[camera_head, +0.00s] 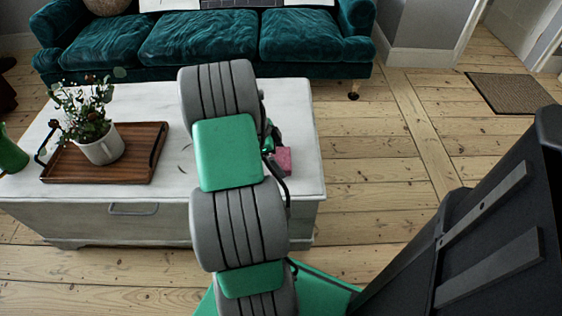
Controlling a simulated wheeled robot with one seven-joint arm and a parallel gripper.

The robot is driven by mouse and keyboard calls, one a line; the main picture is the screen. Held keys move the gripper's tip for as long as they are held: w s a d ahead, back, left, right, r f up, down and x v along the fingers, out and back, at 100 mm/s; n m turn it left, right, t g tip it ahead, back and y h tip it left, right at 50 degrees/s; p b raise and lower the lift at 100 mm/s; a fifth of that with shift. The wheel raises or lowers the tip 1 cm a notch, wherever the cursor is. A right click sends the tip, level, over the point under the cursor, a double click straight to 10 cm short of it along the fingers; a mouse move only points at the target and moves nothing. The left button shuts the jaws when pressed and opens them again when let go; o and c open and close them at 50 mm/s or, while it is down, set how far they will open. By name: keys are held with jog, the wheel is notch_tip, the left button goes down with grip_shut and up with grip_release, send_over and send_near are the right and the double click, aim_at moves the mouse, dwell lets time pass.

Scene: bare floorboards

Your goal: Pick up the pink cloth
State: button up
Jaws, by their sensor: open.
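The pink cloth (284,160) is a small folded-looking patch on the right part of the white chest's top (305,120). My arm crosses the chest and hides the area just left of the cloth. My gripper (272,145) shows only as a dark and green sliver beside the arm, close to the cloth's upper left side. Its jaws are open, but the fingertips are mostly hidden. I cannot tell whether they touch the cloth.
A green vase (10,152) stands at the far left. A teal sofa (200,38) is behind.

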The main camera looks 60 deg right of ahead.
aim_at(284, 158)
jog(key=shift+r, duration=0.1)
jog(key=c, duration=1)
jog(key=shift+w+r+p, duration=0.1)
jog(key=shift+r+p, duration=0.2)
jog(key=shift+r, duration=0.25)
notch_tip(284, 158, up, 3)
jog(key=shift+a+f+p, duration=0.1)
jog(key=shift+p, duration=0.5)
jog(key=w+a+r+p, duration=0.2)
jog(key=a+r, duration=0.7)
jog(key=a, duration=0.4)
jog(key=shift+w+a+p, duration=0.3)
jog(key=shift+p, duration=0.05)
